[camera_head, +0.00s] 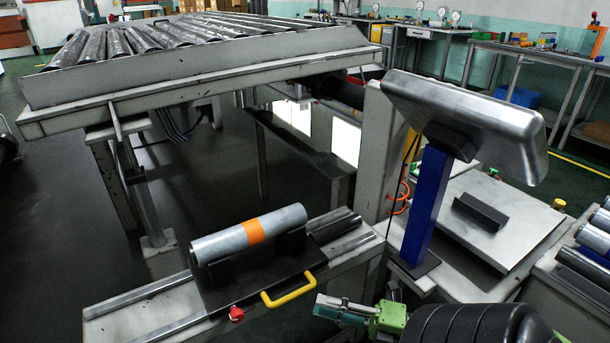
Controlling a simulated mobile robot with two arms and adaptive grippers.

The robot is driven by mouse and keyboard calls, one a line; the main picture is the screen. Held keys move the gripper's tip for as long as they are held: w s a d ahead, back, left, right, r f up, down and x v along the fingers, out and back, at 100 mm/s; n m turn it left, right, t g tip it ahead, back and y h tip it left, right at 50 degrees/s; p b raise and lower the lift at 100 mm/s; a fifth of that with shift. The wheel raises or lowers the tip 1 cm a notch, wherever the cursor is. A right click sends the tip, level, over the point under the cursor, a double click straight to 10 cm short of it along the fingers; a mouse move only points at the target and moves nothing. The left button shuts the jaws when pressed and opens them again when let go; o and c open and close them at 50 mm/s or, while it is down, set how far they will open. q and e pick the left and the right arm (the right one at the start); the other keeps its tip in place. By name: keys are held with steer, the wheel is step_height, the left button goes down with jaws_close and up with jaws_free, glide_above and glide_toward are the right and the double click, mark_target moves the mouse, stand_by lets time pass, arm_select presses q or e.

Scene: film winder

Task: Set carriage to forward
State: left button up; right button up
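The carriage (222,294) is a dark plate on two metal rails, bearing a grey roll (228,241) with an orange band in a black cradle. A yellow handle (288,290) sticks out from its near right side, and a small red knob (237,314) sits at its near edge. My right gripper (322,305) comes in from the bottom right, its fingers pointing left, just right of and below the yellow handle in the picture. It looks apart from the handle. The fingers are seen side-on, so their opening is hard to judge. My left gripper is out of view.
A roller conveyor (185,65) stands behind. Right of the carriage, a blue post (425,205) carries a grey metal box (465,120) above a pale table (500,215). More rollers (595,235) lie at the right edge. Dark floor is open at the left.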

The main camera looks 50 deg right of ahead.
steer(key=shift+v, duration=1.65)
